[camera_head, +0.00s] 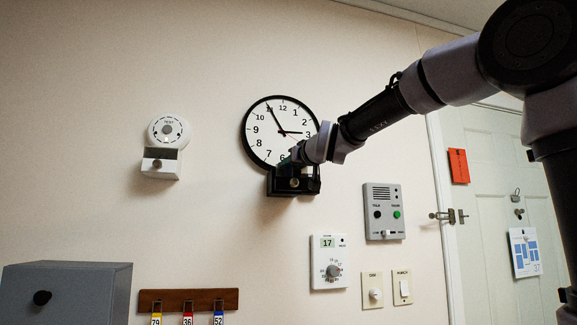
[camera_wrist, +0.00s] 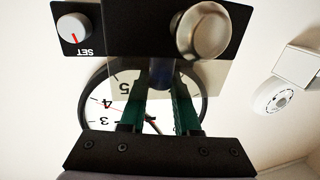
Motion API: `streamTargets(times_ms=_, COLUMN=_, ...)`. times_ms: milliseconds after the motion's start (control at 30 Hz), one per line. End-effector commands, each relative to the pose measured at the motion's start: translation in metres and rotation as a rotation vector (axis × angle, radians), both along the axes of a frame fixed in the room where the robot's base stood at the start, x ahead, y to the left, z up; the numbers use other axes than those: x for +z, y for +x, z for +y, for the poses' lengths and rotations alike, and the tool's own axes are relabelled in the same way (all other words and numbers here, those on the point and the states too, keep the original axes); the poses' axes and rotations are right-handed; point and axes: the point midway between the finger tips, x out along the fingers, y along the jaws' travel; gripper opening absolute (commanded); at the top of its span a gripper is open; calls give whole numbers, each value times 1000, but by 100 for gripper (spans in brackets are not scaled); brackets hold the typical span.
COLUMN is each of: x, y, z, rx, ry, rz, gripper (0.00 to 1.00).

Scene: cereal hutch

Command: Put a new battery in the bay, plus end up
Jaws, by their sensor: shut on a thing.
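A round wall clock (camera_head: 272,128) hangs on the wall, with a black box (camera_head: 279,188) at its lower edge. In the wrist view the clock (camera_wrist: 98,88) is upside down, and the black box (camera_wrist: 128,28) shows a white SET knob (camera_wrist: 74,28) and a large metal knob (camera_wrist: 203,30). My gripper (camera_head: 295,156) is at the clock's lower part, just above the box. In the wrist view its green fingers (camera_wrist: 163,84) are shut on a dark bluish cylinder, seemingly a battery (camera_wrist: 161,72), beside the box. The bay's inside and the battery's end markings are hidden.
A white round detector (camera_head: 168,131) with a small knobbed box (camera_head: 160,163) is left of the clock. A thermostat (camera_head: 329,262), an intercom (camera_head: 384,211) and switches are lower right. A grey cabinet (camera_head: 80,285) and a tag rack (camera_head: 190,300) are lower left.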

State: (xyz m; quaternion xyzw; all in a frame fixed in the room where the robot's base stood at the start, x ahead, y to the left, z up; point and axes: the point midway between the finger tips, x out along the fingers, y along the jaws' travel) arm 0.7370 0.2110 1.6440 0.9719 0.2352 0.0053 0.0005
Motion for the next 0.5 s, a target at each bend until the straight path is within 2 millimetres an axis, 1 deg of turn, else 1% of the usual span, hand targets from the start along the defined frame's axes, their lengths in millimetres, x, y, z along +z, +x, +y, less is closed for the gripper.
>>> streamTargets(times_ms=33, x=-9, y=1, z=1, rx=3, ry=-6, rz=20, gripper=0)
streamTargets(times_ms=500, x=-16, y=2, z=2, rx=4, ry=-6, rz=24, gripper=0)
